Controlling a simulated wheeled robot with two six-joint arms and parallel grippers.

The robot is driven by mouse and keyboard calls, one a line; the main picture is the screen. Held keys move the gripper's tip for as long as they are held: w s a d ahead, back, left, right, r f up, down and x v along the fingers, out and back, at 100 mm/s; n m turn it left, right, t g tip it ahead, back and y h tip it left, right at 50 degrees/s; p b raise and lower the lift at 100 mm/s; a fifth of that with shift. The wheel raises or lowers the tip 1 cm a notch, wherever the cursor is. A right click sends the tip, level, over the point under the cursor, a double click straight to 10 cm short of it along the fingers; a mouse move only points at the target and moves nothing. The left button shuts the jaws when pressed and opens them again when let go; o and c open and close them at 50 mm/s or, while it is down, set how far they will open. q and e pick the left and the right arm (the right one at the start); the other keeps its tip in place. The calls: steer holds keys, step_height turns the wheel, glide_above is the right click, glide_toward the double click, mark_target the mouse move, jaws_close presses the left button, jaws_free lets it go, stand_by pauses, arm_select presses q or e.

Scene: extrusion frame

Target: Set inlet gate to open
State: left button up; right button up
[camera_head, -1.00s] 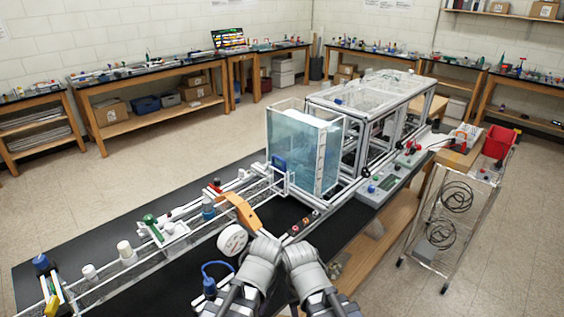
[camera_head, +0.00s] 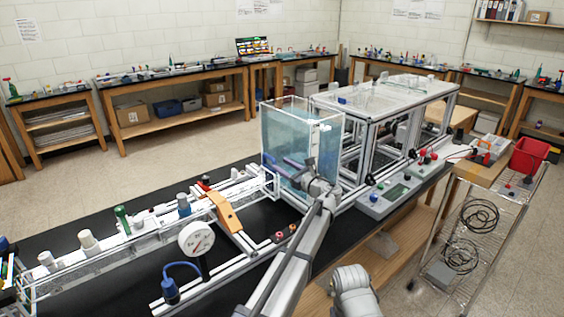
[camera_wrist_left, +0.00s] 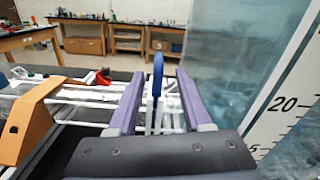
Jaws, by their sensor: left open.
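The inlet gate's blue handle (camera_wrist_left: 157,78) stands upright in the left wrist view, between the two purple fingers of my left gripper (camera_wrist_left: 159,98). The fingers are open, with a gap visible on both sides of the handle. In the head view my left gripper (camera_head: 287,163) is at the near left side of the clear water tank (camera_head: 301,122), and it largely hides the handle there. The gate's setting cannot be told. My right arm shows only as a grey link at the bottom; its gripper is not in view.
An orange bracket (camera_head: 226,211) and a round white gauge (camera_head: 196,238) sit on the rail frame left of my arm. A small red-and-black part (camera_wrist_left: 103,77) is left of the handle. The tank wall with its scale (camera_wrist_left: 284,105) is close on the right in the wrist view.

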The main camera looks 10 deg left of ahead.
mark_target(270, 157)
arm_select(q)
steer(key=shift+x, duration=3.95)
jaws_close()
steer(key=shift+r, duration=0.1)
